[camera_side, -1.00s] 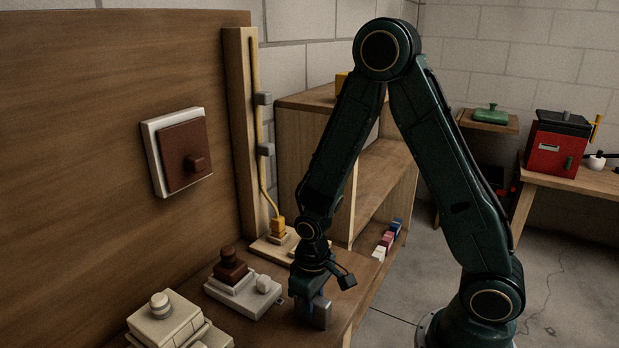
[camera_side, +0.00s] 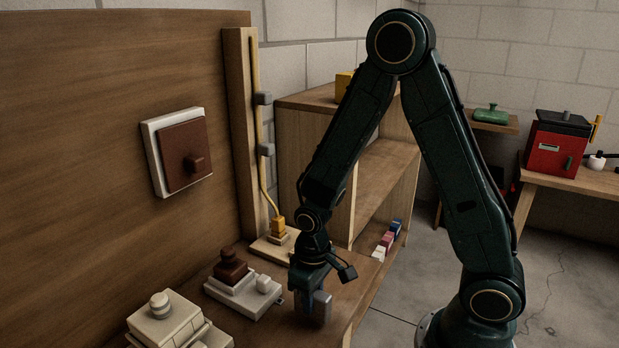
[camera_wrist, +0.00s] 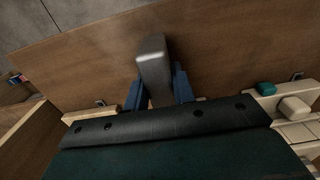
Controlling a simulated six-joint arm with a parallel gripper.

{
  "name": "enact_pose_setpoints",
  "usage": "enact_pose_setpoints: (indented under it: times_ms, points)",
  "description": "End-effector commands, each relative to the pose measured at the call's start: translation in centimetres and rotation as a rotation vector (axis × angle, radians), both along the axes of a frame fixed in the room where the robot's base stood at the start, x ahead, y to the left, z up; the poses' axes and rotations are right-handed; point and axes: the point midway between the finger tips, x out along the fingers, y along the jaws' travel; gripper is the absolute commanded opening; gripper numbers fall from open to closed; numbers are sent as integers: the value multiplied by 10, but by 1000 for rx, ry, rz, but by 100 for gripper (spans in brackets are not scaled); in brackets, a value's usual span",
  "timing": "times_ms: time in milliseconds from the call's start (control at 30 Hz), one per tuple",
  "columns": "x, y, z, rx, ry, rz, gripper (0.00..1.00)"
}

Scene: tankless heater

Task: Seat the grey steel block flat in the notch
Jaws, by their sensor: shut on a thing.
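The grey steel block (camera_wrist: 153,65) sits between the two blue fingers of my gripper (camera_wrist: 158,92) in the wrist view. The fingers are shut on its sides, and the block's far end sticks out beyond them. In the side view my gripper (camera_side: 309,304) points down over the front part of the wooden bench, and part of the block (camera_side: 322,308) shows beside its fingers. I cannot tell whether the block's underside touches the bench. I cannot pick out the notch in either view.
Left of my gripper are a white base with a brown piece (camera_side: 232,268) and a cream stepped fixture (camera_side: 165,318). Behind it stands a yellow plug (camera_side: 278,226) on a pale base. A wooden shelf unit (camera_side: 385,190) is behind my arm. Small coloured blocks (camera_side: 387,239) lie on it.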

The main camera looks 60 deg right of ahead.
Motion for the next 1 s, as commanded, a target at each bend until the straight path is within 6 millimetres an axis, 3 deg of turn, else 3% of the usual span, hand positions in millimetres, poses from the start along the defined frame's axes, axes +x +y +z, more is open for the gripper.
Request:
enact_pose_setpoints:
  times_ms: [567, 1000]
  points:
    - [0, 0, 6, 0, 0, 0, 0]
    - [1, 0, 25, 0, -2, 0, 0]
